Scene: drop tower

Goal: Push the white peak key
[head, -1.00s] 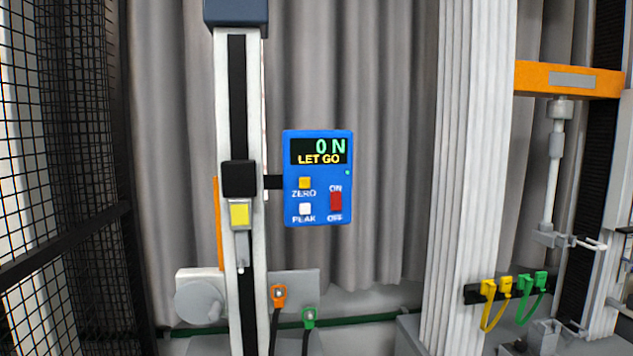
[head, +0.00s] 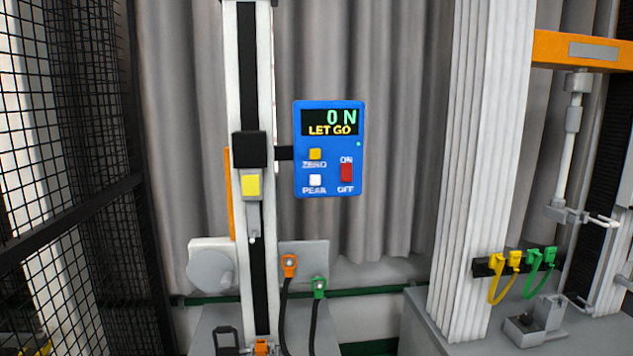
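The gauge's display (head: 329,123) reads 0 N and LET GO. The gauge is fixed by a short black arm to a black slider block on the white column. Neither of my grippers shows in the head view.
The white column (head: 262,60) with a dark rail stands left of the gauge. Black mesh fencing (head: 70,130) is at far left. A ribbed white pillar (head: 480,150) stands right. Yellow and green cables (head: 514,262) hang on a rack. The space before the gauge looks clear.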

